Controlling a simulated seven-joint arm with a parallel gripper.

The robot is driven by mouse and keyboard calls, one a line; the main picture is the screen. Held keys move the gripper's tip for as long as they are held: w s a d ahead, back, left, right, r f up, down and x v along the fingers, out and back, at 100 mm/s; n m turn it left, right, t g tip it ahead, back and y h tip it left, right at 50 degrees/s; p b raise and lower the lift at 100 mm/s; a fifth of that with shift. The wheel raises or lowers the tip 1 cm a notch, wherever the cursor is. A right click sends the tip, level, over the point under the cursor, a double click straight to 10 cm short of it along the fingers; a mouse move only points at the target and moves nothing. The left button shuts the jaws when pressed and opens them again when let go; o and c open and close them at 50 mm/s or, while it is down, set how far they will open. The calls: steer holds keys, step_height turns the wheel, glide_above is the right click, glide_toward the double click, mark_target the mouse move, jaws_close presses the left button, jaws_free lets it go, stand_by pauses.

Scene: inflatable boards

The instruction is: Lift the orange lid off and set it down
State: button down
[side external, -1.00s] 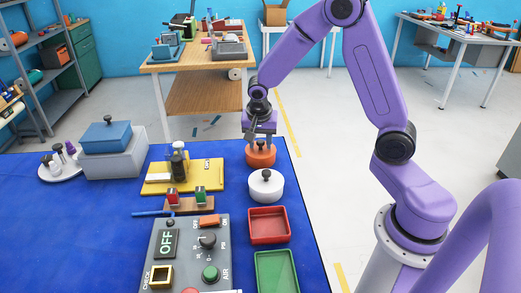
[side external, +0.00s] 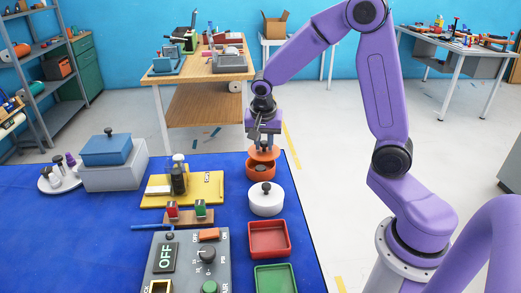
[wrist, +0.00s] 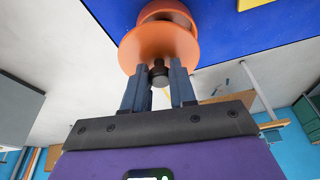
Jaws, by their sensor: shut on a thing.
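The orange lid (side external: 264,154) is held a little above the orange pot (side external: 261,172), whose open top shows in the side view. My gripper (side external: 268,143) is shut on the lid's dark knob; in the wrist view my gripper (wrist: 159,82) has its fingers on both sides of the knob, under the lid (wrist: 158,45). The pot (wrist: 168,12) shows behind the lid in the wrist view, partly hidden by it.
A white lidded pot (side external: 266,199) stands just in front of the orange pot. Red (side external: 269,238) and green (side external: 276,279) trays lie nearer. A yellow board (side external: 190,188) with a bottle is to the left. The blue table's right edge is close by.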

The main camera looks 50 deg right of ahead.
steer(key=s+r, duration=0.1)
steer(key=r, duration=0.1)
steer(key=s+r, duration=0.2)
steer(key=shift+s+a+r, duration=0.2)
steer(key=shift+s, duration=0.1)
steer(key=s+a+r, duration=0.1)
steer(key=s+r, duration=0.3)
steer(key=s, duration=0.5)
steer(key=w+a+f, duration=0.1)
steer(key=w+f, duration=0.3)
steer(key=w, duration=0.5)
steer(key=w+a+f, duration=0.1)
steer(key=w+f, duration=0.3)
steer(key=w, duration=0.6)
steer(key=w+a+f, duration=0.1)
steer(key=w+f, duration=0.3)
steer(key=w, duration=0.5)
steer(key=shift+w+a+f, duration=0.15)
steer(key=shift+w+f, duration=0.1)
steer(key=shift+f, duration=0.15)
steer(key=shift+w+f, duration=0.25)
steer(key=shift+f, duration=1.55)
steer(key=shift+f, duration=0.15)
